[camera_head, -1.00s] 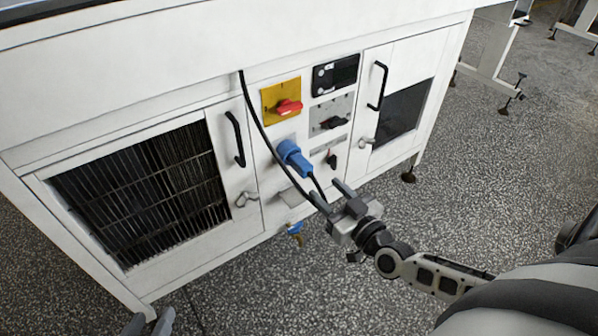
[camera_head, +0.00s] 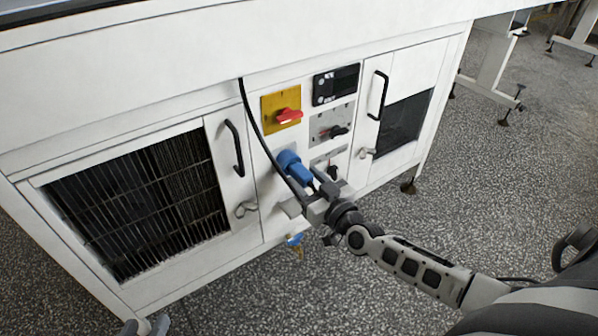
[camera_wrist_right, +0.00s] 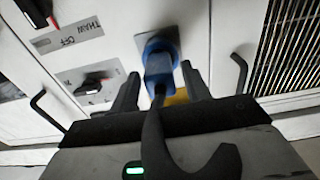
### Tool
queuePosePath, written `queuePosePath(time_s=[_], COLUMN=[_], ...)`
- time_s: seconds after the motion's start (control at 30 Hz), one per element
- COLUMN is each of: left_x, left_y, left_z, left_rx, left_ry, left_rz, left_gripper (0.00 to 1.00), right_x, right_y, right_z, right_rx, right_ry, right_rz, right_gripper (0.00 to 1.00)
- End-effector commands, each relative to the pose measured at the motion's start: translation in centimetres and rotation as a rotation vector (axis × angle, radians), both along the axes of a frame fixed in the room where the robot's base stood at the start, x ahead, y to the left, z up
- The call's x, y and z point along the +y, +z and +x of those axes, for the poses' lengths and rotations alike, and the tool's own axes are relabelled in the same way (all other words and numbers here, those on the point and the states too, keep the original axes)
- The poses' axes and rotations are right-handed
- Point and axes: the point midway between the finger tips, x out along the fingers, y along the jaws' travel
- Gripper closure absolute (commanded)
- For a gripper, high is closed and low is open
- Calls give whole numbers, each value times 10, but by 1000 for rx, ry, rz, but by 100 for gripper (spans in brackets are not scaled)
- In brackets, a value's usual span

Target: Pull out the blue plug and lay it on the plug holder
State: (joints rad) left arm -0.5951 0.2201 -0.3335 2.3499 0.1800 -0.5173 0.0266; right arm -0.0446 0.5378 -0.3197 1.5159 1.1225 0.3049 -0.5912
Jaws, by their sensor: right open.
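The blue plug (camera_head: 299,173) sits in its blue socket (camera_head: 287,159) on the white cabinet front. In the right wrist view the plug (camera_wrist_right: 158,72) is ahead, between the fingers, with a gap on each side. My right gripper (camera_head: 309,189) is open at the plug's outer end; its fingers show apart in the wrist view (camera_wrist_right: 160,85). The black cable (camera_head: 262,141) hangs past the plug, and a cable runs from the plug toward the gripper. A small pale ledge (camera_head: 291,207) juts out below the plug; I cannot tell whether it is the plug holder. Grey tips (camera_head: 145,326) at bottom left may be my left gripper.
A red switch on a yellow plate (camera_head: 281,108) is above the plug. Black knobs (camera_head: 334,132) sit to its right. Door handles (camera_head: 234,147) (camera_head: 379,95) project on both sides. A blue-handled valve (camera_head: 295,240) hangs below. The speckled floor in front is free.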

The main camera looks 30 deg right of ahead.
Motion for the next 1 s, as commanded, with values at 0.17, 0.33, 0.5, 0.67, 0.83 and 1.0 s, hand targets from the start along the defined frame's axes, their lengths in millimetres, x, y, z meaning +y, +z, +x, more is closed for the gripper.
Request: queuePosePath(time_s=[0.17,0.33,0.5,0.67,0.83,1.0], left_x=[0,0,1,0,0,0], left_y=[0,-1,1,4,7,9], left_z=[0,-1,-1,-1,0,0], left_rx=[0,4,5,4,3,3], left_ry=[0,0,0,0,0,0], left_rz=[0,2,3,2,2,2], left_gripper=[64,64,64,64,64,64], right_x=[0,0,0,-1,-2,-2], right_y=[0,2,3,2,2,3], right_z=[0,0,-4,-11,-17,-24], right_rx=[0,-6,-5,-5,-4,-5], right_ry=[0,-1,-1,-2,-1,-2], right_rz=[0,0,0,-1,-1,-1], right_gripper=[81,100,100,100,100,100])
